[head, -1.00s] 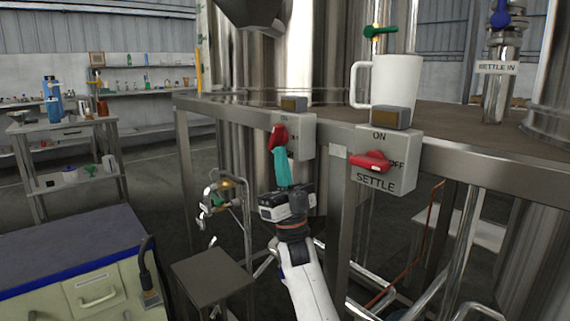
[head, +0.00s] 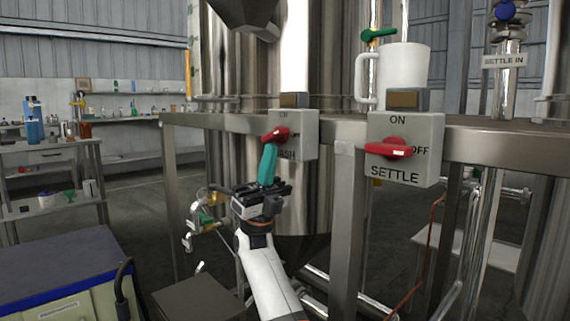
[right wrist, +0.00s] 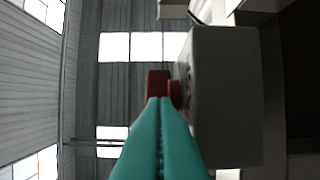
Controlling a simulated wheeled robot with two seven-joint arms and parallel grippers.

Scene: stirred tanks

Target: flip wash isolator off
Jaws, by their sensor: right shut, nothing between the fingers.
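The wash isolator is a grey box (head: 299,133) on the frame's front rail in the head view, with a red handle (head: 279,134) on its face. The handle lies roughly level, pointing toward the OFF mark, much like the handle on the SETTLE box. Part of the WASH lettering is hidden. My right gripper (head: 269,148), with teal fingers, is shut and empty, its tips at or just below the handle. In the right wrist view the shut fingertips (right wrist: 160,100) overlap the red handle (right wrist: 157,84); I cannot tell if they touch. My left gripper is not in view.
The SETTLE isolator box (head: 404,155) with its red handle level is to the right on the same rail. A white mug (head: 404,68) stands behind it. A small grey stand (head: 196,300) and a blue-topped cabinet (head: 60,265) are at lower left.

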